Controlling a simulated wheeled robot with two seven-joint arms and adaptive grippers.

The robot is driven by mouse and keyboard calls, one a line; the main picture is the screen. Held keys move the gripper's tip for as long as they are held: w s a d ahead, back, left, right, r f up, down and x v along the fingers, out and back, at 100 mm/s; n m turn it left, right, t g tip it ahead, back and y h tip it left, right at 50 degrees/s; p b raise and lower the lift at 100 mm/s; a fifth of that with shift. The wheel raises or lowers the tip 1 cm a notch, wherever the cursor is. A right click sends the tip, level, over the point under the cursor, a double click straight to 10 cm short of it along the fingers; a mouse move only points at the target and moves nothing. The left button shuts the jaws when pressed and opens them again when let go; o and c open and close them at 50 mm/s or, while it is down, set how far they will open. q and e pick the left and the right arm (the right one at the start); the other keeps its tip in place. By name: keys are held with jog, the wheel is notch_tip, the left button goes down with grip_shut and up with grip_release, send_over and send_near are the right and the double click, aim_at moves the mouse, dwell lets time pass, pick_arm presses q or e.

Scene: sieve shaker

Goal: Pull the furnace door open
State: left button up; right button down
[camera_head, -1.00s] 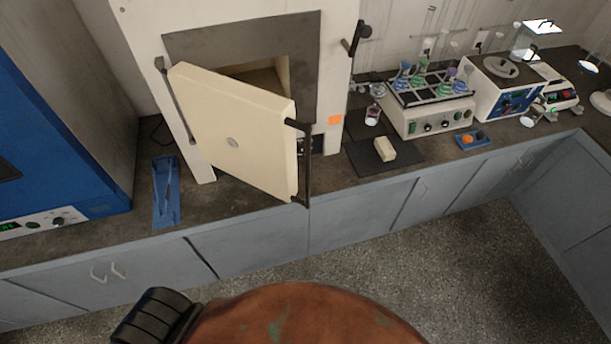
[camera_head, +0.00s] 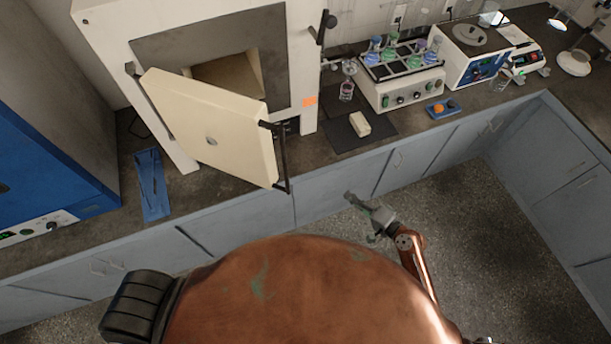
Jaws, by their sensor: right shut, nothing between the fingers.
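My left gripper is out of view.
A flask shaker (camera_head: 402,88) and a small blue tray (camera_head: 441,108) stand farther right. A blue cabinet device (camera_head: 60,150) is at left.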

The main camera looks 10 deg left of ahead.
jog(key=s+a+r+n+g+y+p, duration=0.1)
jog(key=s+a+r+y, duration=0.2)
jog(key=r, duration=0.6)
jog(key=s+a+r+n+g+y+p, duration=0.1)
jog(key=s+a+r+g+y, duration=0.15)
jog(key=a+r, duration=0.45)
jog(key=s+a+r+p, duration=0.1)
jog(key=a+r+p, duration=0.1)
jog(key=a+p, duration=0.2)
jog(key=a, duration=0.3)
jog(key=shift+s+a+t+h+p, duration=0.15)
jog(key=shift+a+t+h+p, duration=0.1)
jog(key=shift+t+h+p, duration=0.1)
jog(key=shift+s, duration=0.1)
